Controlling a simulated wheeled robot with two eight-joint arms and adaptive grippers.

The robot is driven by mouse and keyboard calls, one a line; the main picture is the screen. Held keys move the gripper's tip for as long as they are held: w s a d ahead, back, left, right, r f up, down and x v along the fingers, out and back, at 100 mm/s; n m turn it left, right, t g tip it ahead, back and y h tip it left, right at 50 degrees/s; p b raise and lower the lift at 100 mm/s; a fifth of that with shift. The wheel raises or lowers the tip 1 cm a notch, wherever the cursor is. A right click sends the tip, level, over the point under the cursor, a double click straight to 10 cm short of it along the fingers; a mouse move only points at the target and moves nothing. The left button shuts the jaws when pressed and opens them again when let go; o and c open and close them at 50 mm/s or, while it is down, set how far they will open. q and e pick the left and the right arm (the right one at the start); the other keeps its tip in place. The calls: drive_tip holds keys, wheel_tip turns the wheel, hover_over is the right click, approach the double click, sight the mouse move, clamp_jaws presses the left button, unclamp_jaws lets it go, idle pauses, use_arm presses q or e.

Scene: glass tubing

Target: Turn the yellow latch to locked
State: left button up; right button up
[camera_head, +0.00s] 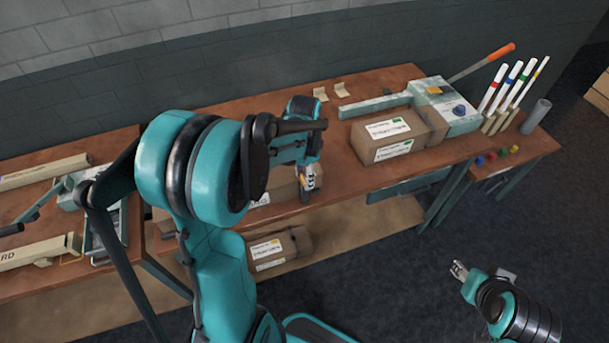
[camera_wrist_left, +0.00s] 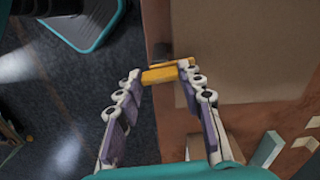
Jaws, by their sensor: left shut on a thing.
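The yellow latch (camera_wrist_left: 160,75) shows in the left wrist view as a short yellow bar between my left fingertips, with a second yellow piece just behind it. My left gripper (camera_wrist_left: 161,73) is closed on the bar, one finger at each end. In the head view, my left gripper (camera_head: 308,193) points down at the front edge of the middle bench, and I cannot make out the latch there. My right gripper (camera_head: 459,268) is away from the bench, over the dark floor; it is too small to tell whether it is open. Whether the latch is locked cannot be read.
Cardboard boxes (camera_head: 390,134) stand on the bench (camera_head: 237,112) right of my left gripper. A pale teal device (camera_head: 455,122) with a blue knob is farther right, near marked tubes (camera_head: 515,84). Another box (camera_head: 291,243) sits on the lower shelf. Floor at the lower right is open.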

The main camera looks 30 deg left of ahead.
use_arm(q)
drive_tip(key=shift+m, duration=0.6)
drive_tip(key=o, duration=1.2)
drive_tip(key=shift+c, duration=0.2)
wheel_tip(320, 180, up, 12)
